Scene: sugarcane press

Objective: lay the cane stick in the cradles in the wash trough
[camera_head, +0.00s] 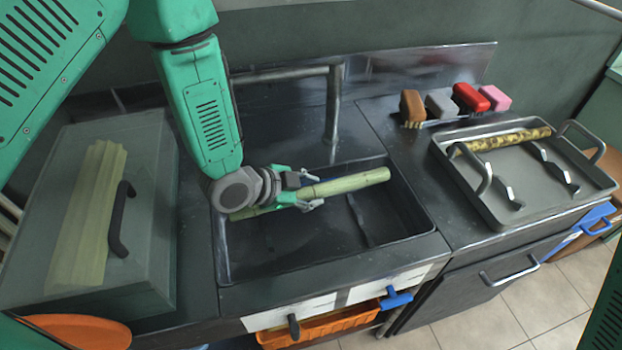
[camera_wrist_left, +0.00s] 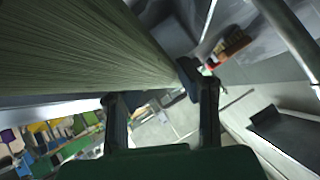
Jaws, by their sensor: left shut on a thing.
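The pale green cane stick (camera_head: 350,184) is held by my left gripper (camera_head: 309,191), which is shut around it near its middle. The stick lies lengthwise over the dark wash trough (camera_head: 290,276), its right end a little farther back than its left. My wrist covers part of its left half. A dark narrow piece (camera_head: 357,220), perhaps a cradle, shows in the trough below the stick; any other cradle is hidden. I cannot tell whether the stick touches it. In the left wrist view the stick (camera_wrist_left: 85,45) fills the upper left beside the fingers. My right gripper is out of view.
A faucet pipe (camera_head: 333,105) rises behind the trough. A grey box with a black handle (camera_head: 122,220) stands left. At right, a metal tray (camera_head: 470,196) holds a brown-spotted stick (camera_head: 505,140) and metal supports. Several brushes (camera_head: 440,103) stand behind it.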

